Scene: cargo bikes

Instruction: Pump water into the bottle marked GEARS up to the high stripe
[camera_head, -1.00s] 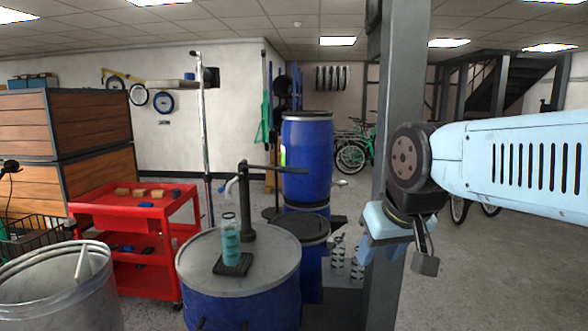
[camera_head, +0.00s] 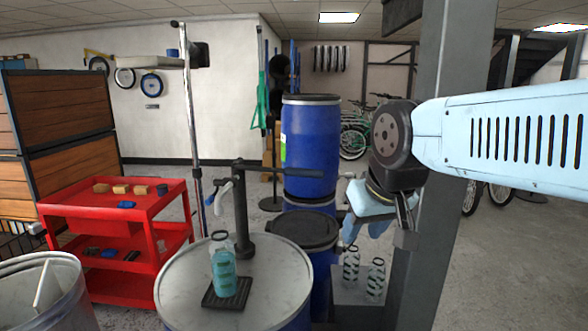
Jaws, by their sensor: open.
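My gripper (camera_head: 366,226) is open and points down, right of the lever's end. No bottle shows between its fingers.
Two more marked bottles stand on a grey box (camera_head: 350,302) below my gripper. A grey post (camera_head: 445,150) stands close behind my arm. A tall blue barrel (camera_head: 310,150) is behind the pump. A red cart (camera_head: 110,212) and a metal bin (camera_head: 75,300) stand left.

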